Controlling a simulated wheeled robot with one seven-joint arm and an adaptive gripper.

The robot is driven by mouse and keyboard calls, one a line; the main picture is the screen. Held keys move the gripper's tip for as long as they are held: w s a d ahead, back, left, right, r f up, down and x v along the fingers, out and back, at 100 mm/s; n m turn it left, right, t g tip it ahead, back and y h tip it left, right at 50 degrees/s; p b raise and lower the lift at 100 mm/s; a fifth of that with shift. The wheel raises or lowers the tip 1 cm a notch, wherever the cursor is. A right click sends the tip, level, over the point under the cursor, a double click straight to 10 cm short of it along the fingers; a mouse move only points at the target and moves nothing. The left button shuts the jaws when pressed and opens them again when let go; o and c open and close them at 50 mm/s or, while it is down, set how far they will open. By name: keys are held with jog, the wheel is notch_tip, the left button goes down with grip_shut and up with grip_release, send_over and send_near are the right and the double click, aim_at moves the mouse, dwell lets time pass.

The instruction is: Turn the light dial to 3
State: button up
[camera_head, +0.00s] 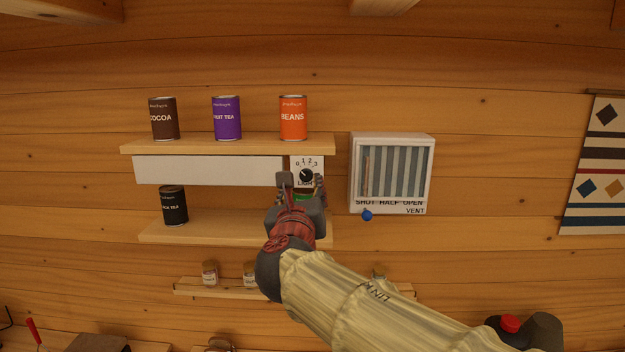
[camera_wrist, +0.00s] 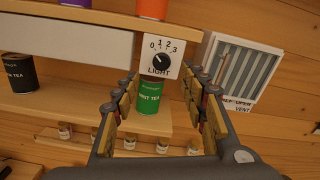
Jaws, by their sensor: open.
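The light dial is a black round knob (camera_head: 306,175) on a small white panel marked 0, 1, 2, 3 and LIGHT, under the right end of the upper shelf. It also shows in the wrist view (camera_wrist: 161,61), where its white pointer slants to the upper left, toward 0. My gripper (camera_head: 303,184) is open, its fingers just below and to either side of the dial in the head view. In the wrist view the two fingers (camera_wrist: 163,77) stand apart with nothing between them gripped; contact with the knob is not visible.
A green mint tea can (camera_wrist: 149,98) stands on the lower shelf just below the dial. Cocoa (camera_head: 164,119), fruit tea (camera_head: 227,119) and beans (camera_head: 293,119) cans stand on the upper shelf. A white vent box (camera_head: 431,175) with a blue knob (camera_head: 367,215) is close on the right.

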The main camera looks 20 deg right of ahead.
aim_at(306, 176)
jog(key=p+x, duration=0.1)
jog(key=x, duration=0.6)
jog(key=shift+d+p, duration=0.2)
jog(key=shift+p, duration=0.1)
jog(key=shift+w, duration=0.35)
jog(key=shift+c, duration=0.4)
jog(key=shift+c, duration=0.7)
grip_shut()
